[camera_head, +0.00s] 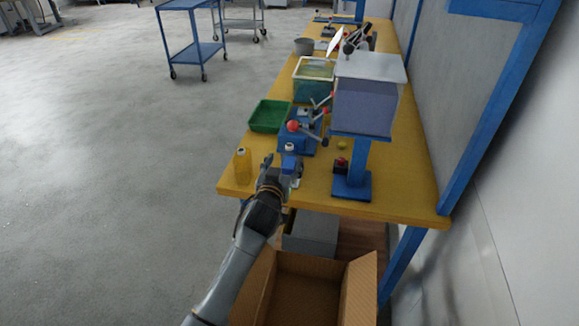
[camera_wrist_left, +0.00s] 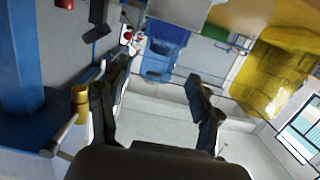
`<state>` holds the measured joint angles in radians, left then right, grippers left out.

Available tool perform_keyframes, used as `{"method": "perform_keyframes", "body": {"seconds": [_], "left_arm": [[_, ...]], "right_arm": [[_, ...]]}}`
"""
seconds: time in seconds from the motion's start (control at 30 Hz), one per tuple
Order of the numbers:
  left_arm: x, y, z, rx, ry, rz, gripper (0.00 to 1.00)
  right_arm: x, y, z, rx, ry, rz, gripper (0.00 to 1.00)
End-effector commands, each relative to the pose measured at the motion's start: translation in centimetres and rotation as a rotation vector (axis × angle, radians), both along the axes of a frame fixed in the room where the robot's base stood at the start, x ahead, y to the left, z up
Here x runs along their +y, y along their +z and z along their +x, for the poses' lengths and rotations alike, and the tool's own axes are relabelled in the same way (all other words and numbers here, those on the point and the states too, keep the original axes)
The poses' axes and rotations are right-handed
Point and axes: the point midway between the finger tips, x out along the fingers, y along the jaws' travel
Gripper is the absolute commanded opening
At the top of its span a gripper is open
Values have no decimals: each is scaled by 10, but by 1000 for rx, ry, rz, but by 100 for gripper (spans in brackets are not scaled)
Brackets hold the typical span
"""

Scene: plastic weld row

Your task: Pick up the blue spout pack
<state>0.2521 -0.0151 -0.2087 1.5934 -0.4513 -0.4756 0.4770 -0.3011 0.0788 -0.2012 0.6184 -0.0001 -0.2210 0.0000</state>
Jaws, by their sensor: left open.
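The blue spout pack (camera_head: 289,163) with a pale cap stands near the front edge of the yellow table in the head view. My left gripper (camera_head: 277,174) is open right beside the pack, at its left and near side, and partly covers it. I cannot tell whether a finger touches it. In the left wrist view the two dark fingers (camera_wrist_left: 158,105) are spread, with nothing held between them. A blue shape (camera_wrist_left: 165,48) shows beyond them; I cannot tell if it is the pack. My right gripper is not in view.
A yellow bottle-like pack (camera_head: 242,166) stands left of my gripper. A blue device with red-knobbed levers (camera_head: 298,137) stands just behind the pack. A blue-based machine (camera_head: 351,184) is to the right, a green tray (camera_head: 268,116) behind. An open carton (camera_head: 303,290) is below.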

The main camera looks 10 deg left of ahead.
Motion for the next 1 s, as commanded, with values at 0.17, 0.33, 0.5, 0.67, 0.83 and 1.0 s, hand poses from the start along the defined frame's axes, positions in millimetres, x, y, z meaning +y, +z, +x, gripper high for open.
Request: {"method": "perform_keyframes", "body": {"seconds": [0.17,0.33,0.5,0.67,0.83,1.0], "left_arm": [[-3,0,20,-1,0,2,64],[-4,-4,42,0,1,1,64],[-4,-6,50,0,0,1,64],[-4,-5,50,-1,0,0,64],[-4,-5,50,-1,0,0,40],[-4,-5,50,0,0,0,5]], "right_arm": [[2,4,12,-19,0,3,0],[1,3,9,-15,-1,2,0],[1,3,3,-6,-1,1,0],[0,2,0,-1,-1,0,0],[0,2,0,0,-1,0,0],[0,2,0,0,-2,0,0]]}}
